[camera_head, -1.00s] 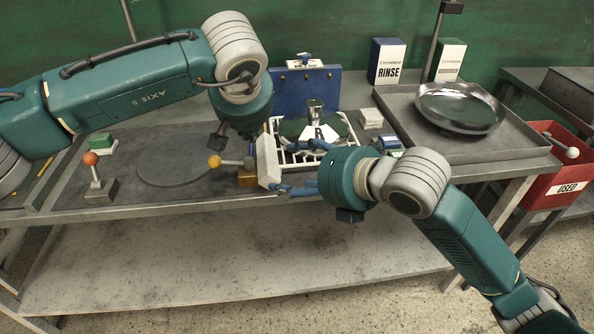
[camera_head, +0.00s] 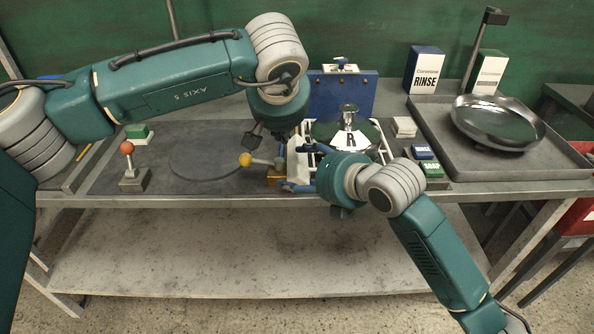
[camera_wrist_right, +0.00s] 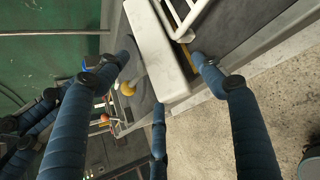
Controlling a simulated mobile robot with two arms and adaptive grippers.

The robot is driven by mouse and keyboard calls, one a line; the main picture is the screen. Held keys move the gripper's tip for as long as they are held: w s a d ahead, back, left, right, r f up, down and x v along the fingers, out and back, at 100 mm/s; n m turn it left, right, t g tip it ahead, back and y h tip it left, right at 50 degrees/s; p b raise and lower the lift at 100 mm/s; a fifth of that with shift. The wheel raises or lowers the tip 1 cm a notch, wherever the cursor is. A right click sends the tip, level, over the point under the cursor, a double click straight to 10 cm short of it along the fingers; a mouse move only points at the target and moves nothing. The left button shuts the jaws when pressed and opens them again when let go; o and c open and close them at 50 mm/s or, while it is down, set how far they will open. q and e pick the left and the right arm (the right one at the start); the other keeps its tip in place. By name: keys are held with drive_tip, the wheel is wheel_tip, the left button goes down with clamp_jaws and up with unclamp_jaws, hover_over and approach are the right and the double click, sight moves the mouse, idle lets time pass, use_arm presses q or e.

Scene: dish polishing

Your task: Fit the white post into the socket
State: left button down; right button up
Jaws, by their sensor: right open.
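I cannot make out a white post for certain in either view now. A pale rod with a yellow ball (camera_head: 245,160) leans by a brass block (camera_head: 275,177); the ball also shows in the right wrist view (camera_wrist_right: 128,88). An orange-knobbed post (camera_head: 127,148) stands upright in a grey block (camera_head: 135,180). My left gripper (camera_head: 265,142) hangs just above the yellow ball; its fingers are partly hidden. My right gripper (camera_wrist_right: 157,63) is open, its fingers on either side of the white end bar (camera_wrist_right: 155,45) of a rack. Contact with the bar is unclear.
The white rack (camera_head: 292,160) stands beside a green disc (camera_head: 367,133) with a metal knob. Behind is a blue box (camera_head: 340,95). A steel bowl (camera_head: 497,122) sits in a grey tray (camera_head: 560,170) at right. The red bin (camera_head: 580,220) is mostly cut off.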

drive_tip(key=shift+x, duration=1.4)
drive_tip(key=c, duration=1.5)
drive_tip(key=shift+c, duration=0.2)
use_arm(q)
drive_tip(key=shift+r, duration=0.65)
drive_tip(key=v, duration=1.2)
